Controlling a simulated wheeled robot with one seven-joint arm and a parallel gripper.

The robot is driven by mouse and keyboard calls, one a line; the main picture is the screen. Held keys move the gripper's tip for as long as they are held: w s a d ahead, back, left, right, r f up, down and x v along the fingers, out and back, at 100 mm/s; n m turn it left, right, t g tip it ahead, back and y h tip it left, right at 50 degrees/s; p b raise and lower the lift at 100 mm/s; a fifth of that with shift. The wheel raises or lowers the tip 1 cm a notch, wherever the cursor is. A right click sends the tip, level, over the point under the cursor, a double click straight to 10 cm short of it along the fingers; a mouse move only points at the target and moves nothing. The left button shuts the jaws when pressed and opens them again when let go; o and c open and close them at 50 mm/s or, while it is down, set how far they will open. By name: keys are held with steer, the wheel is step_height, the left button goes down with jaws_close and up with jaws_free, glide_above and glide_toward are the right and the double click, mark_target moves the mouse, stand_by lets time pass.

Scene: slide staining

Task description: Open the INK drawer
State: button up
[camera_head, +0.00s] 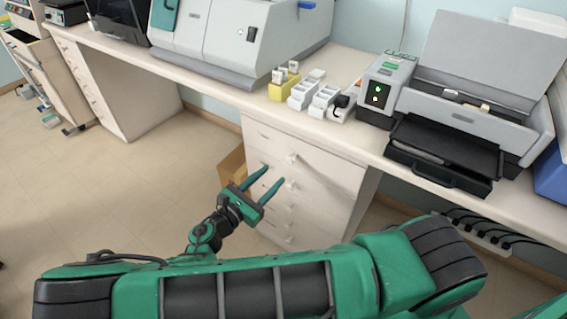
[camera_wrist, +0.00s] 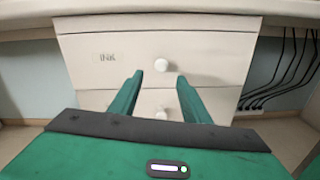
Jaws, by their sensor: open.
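The INK drawer (camera_wrist: 215,58) is the top drawer of a white cabinet under the bench. Its label reads INK at the left, and a round white knob (camera_wrist: 161,65) sits near its middle. It looks closed, flush with the drawer below. In the head view the same knob (camera_head: 292,158) shows on the upper front. My gripper (camera_head: 272,177) has green fingers spread apart, with nothing between them. It points at the cabinet front. In the wrist view my gripper (camera_wrist: 160,78) has its fingertips on either side of and slightly below the knob; contact cannot be told.
A lower drawer knob (camera_wrist: 162,112) shows between my fingers. The bench holds a yellow rack (camera_head: 283,88), white racks and a grey machine (camera_head: 470,100) with a black tray. A cardboard box (camera_head: 232,168) stands left of the cabinet.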

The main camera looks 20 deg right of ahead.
mark_target(289, 161)
steer(key=x, duration=0.8)
steer(key=shift+d, duration=0.1)
steer(key=shift+s, duration=0.1)
jaws_close()
